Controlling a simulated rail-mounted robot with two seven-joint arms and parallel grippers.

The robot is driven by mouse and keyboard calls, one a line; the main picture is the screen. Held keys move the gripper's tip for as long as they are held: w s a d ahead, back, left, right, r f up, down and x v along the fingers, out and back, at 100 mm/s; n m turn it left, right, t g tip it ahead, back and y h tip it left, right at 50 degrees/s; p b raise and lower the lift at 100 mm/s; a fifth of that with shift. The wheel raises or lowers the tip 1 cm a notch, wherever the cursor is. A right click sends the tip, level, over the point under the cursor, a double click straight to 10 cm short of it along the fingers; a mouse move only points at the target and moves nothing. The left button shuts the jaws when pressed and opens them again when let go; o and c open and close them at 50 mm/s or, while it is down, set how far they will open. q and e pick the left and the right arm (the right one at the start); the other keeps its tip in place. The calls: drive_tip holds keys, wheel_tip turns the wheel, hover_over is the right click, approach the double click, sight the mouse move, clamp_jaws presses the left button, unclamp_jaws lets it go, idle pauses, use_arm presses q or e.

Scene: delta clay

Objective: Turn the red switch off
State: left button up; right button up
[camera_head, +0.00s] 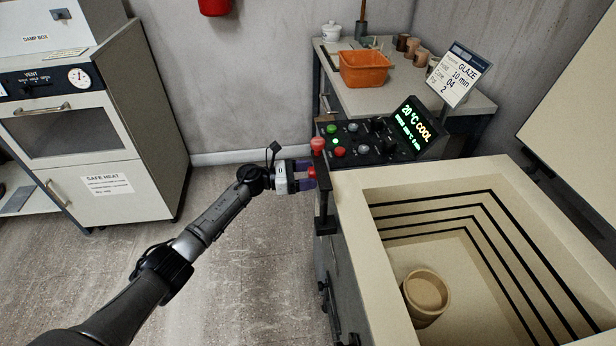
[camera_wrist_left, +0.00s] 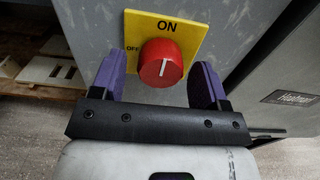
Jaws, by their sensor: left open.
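The red switch (camera_wrist_left: 162,64) is a round knob with a white line, on a yellow plate (camera_wrist_left: 183,27) marked ON at the top and OFF at the left. Its white line points up, towards ON. In the head view the red switch (camera_head: 312,173) shows small at the kiln's left side. My left gripper (camera_head: 306,175) is open. In the left wrist view its purple fingers (camera_wrist_left: 158,78) stand on either side of the knob, with gaps visible at both sides. My right gripper is not in view.
The open kiln (camera_head: 345,185) with a clay pot (camera_head: 426,293) inside is at the right. A control panel (camera_head: 365,142) with a red mushroom button (camera_head: 318,145) sits just above the gripper. A cabinet oven (camera_head: 70,135) stands left. Clear floor lies between.

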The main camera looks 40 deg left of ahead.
use_arm(q)
drive_tip(key=shift+d, duration=0.1)
drive_tip(key=shift+c, duration=0.5)
drive_tip(key=shift+w, duration=0.1)
drive_tip(key=c, duration=0.8)
